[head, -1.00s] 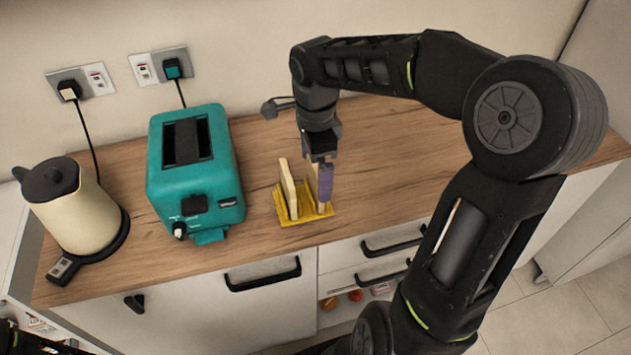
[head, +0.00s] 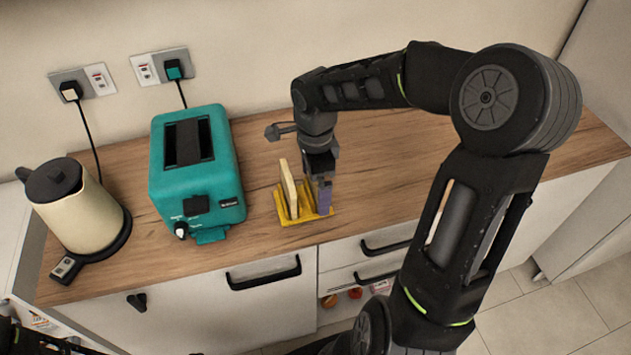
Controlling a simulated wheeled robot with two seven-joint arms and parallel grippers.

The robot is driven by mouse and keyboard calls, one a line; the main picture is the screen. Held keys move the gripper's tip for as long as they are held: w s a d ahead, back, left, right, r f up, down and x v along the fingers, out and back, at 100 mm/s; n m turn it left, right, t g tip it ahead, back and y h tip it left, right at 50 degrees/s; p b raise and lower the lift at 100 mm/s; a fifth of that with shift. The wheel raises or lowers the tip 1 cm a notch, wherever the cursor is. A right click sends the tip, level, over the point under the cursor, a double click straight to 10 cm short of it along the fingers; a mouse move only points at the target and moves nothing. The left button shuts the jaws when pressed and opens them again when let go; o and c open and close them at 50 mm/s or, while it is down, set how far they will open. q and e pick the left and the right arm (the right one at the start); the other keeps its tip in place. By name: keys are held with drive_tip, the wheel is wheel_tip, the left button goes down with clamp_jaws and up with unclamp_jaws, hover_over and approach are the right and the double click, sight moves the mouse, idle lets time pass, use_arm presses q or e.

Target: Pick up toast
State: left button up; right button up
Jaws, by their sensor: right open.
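A yellow rack (head: 290,221) stands on the wooden counter, right of the toaster. A pale slice of toast (head: 288,188) stands upright in its left part. In the rack's right part a second slice is mostly hidden behind my right gripper. My right gripper (head: 319,200) points down over that right part, with its purple finger in front. It is open, and I cannot tell whether its fingers touch the hidden slice. My left gripper is not in view.
A teal toaster (head: 217,178) with two dark slots stands left of the rack. A cream kettle (head: 90,212) on its dark base is at the far left. Wall sockets with cords are behind. The counter right of the rack (head: 400,165) is clear.

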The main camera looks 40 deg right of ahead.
drive_tip(key=c, duration=1.1)
drive_tip(key=shift+r, duration=0.15)
drive_tip(key=shift+c, duration=0.2)
wheel_tip(320, 180, up, 10)
drive_tip(key=shift+f+b, duration=0.1)
drive_tip(key=shift+b, duration=0.4)
